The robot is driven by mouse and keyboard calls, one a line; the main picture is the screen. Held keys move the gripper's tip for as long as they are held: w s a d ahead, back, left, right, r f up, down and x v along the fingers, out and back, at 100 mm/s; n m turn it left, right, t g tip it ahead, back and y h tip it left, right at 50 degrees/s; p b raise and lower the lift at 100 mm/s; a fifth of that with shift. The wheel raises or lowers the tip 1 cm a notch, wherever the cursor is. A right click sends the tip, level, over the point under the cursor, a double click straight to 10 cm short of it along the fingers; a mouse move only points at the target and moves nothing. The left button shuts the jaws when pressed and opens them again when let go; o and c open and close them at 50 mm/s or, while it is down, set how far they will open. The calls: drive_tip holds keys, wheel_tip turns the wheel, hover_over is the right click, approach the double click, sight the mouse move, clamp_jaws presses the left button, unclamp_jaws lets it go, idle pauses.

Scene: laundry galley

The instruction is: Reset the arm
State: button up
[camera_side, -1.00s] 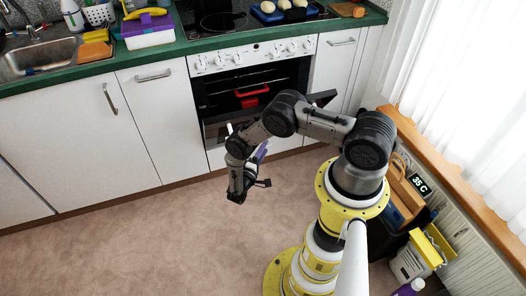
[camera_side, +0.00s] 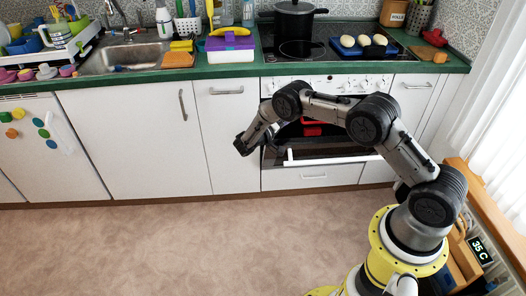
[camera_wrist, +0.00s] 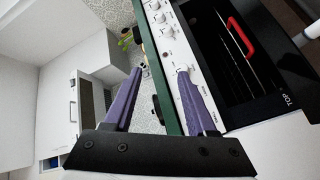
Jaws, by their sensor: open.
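My gripper (camera_side: 243,146) is in front of the white cabinets, just left of the oven, at the end of my bent arm. In the wrist view its two purple fingers (camera_wrist: 160,72) stand apart with nothing between them. The oven (camera_side: 300,150) is open, with its door lowered and a white handle (camera_side: 330,158) along the door's edge.
A green-edged worktop (camera_side: 160,75) runs above the cabinets. It holds a purple-lidded box (camera_side: 230,45), a black pot (camera_side: 294,20) on the hob and a blue tray (camera_side: 345,52) with pale items. The floor (camera_side: 180,245) in front is clear.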

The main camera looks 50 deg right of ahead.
drive_tip(key=s+a+r+m+y, duration=0.2)
drive_tip(key=s+r+y, duration=0.1)
drive_tip(key=r, duration=0.9)
drive_tip(key=s+a+r+m+y, duration=0.1)
drive_tip(key=s+r+y, duration=0.15)
drive_tip(key=r, duration=0.95)
drive_tip(key=s+a+r+t+y, duration=0.1)
drive_tip(key=s+a+r+y, duration=0.15)
drive_tip(key=s+r, duration=0.5)
drive_tip(key=s+a+r+n+t+y, duration=0.1)
drive_tip(key=s+a+n+t+y, duration=0.1)
drive_tip(key=s+a, duration=0.35)
drive_tip(key=s+a+n+t+y, duration=0.1)
drive_tip(key=s+a+t+y, duration=0.15)
drive_tip(key=s, duration=0.55)
drive_tip(key=s+a+f+n+t+y, duration=0.2)
drive_tip(key=s+a+f+n+y, duration=0.3)
drive_tip(key=a, duration=0.5)
drive_tip(key=shift+s+a+f+n, duration=0.3)
drive_tip(key=shift+s+f+n, duration=0.25)
drive_tip(key=shift+f+n, duration=0.35)
drive_tip(key=shift+o, duration=0.3)
drive_tip(key=shift+r+y, duration=0.2)
drive_tip(key=shift+y, duration=0.05)
